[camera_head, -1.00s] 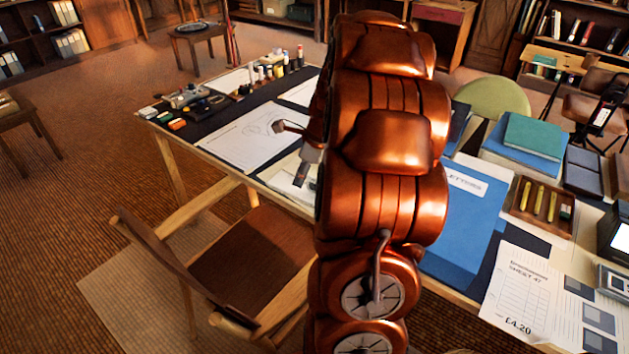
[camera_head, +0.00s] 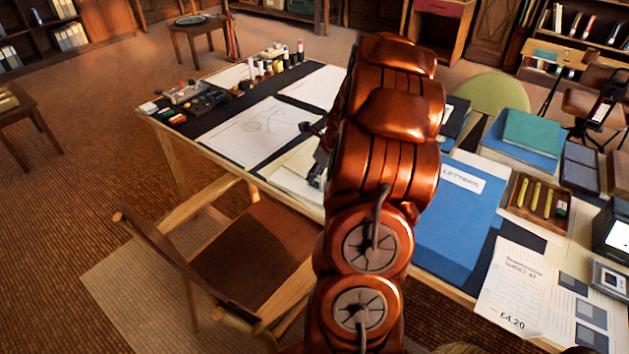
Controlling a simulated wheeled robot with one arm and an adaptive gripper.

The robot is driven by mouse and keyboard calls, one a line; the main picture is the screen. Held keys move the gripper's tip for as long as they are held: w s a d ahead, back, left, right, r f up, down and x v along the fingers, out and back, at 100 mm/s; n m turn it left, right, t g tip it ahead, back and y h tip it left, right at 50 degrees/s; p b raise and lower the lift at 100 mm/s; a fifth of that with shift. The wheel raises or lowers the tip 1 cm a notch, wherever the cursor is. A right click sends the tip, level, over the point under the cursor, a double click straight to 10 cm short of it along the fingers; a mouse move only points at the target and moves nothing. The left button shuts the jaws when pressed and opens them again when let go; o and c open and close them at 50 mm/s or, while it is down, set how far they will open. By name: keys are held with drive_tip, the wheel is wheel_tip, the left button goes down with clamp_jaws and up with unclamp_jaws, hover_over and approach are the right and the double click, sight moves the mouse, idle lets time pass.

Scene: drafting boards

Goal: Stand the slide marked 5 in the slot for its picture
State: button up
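My copper arm stands across the middle of the view and covers part of the table. My gripper (camera_head: 319,168) shows only partly at the arm's left edge, low over the papers near the table's front edge. Its fingertips are small and partly hidden, so I cannot tell whether it is open or holds anything. I cannot make out a slide marked 5 or a picture slot. A printed sheet (camera_head: 512,290) at the lower right reads "SHEET 47" and "£4.20", with dark squares beside it.
A blue LETTERS folder (camera_head: 460,215) lies right of my arm. A wooden tray (camera_head: 520,207) holds yellow sticks. Bottles (camera_head: 268,66) and drafting tools stand at the back left of the table. A wooden chair (camera_head: 250,250) stands at the front. Drawing paper (camera_head: 250,132) lies flat.

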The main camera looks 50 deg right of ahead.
drive_tip(key=shift+x, duration=0.9)
drive_tip(key=shift+c, duration=0.3)
clamp_jaws()
drive_tip(key=shift+r+b, duration=0.3)
drive_tip(key=shift+r, duration=1.4)
drive_tip(key=s+a+r+b, duration=0.1)
drive_tip(key=s+a+b, duration=0.1)
drive_tip(key=s+a, duration=0.8)
drive_tip(key=shift+s+a+r, duration=0.2)
drive_tip(key=shift+a+r, duration=0.15)
drive_tip(key=shift+a, duration=0.75)
